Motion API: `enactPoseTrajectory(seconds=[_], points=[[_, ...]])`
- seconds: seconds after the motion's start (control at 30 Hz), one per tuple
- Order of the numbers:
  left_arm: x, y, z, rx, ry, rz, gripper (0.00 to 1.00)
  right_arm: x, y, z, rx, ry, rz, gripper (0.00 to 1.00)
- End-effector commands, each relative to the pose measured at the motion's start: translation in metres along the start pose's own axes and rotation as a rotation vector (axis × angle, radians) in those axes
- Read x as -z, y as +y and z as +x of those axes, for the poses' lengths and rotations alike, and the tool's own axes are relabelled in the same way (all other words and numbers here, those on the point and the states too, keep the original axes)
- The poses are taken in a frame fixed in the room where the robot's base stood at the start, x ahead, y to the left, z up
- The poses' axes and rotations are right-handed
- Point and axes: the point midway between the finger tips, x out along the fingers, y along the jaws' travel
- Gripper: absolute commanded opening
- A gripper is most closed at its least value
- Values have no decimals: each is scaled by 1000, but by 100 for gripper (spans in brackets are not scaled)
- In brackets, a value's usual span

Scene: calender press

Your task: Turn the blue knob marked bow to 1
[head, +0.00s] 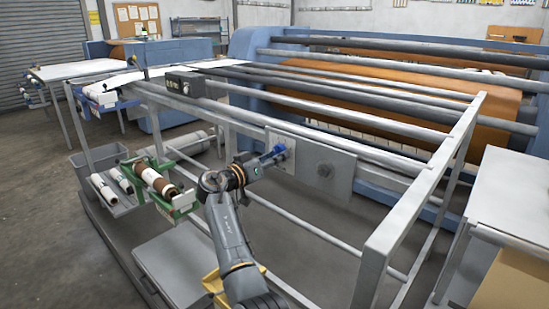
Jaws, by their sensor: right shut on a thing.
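The blue knob (280,149) sits on a light grey plate (290,160) fixed to the front rail of the press. My right arm rises from the bottom of the head view. My right gripper (274,155) is at the plate, shut on the blue knob, and partly covers it. The markings around the knob are too small to read. My left gripper is not in the view.
A grey panel with a round dark fitting (325,170) is just right of the knob plate. A green stand with rolls (160,186) is to the left. A black control box (187,84) sits on the rail. A grey frame post (415,205) stands to the right.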

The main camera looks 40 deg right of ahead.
Motion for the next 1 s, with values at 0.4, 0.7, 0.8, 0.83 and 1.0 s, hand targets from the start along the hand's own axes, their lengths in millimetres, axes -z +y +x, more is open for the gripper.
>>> enactPoseTrajectory(seconds=[0.4,0.7,0.8,0.83,1.0], points=[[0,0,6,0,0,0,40,0,1,0,0,1,-202,12],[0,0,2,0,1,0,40,2,3,0,-1,2,-446,12],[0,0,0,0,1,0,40,2,3,0,0,2,-517,12],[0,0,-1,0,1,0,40,2,4,0,0,2,-536,12],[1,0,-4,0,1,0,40,2,4,0,-1,1,-626,12]])
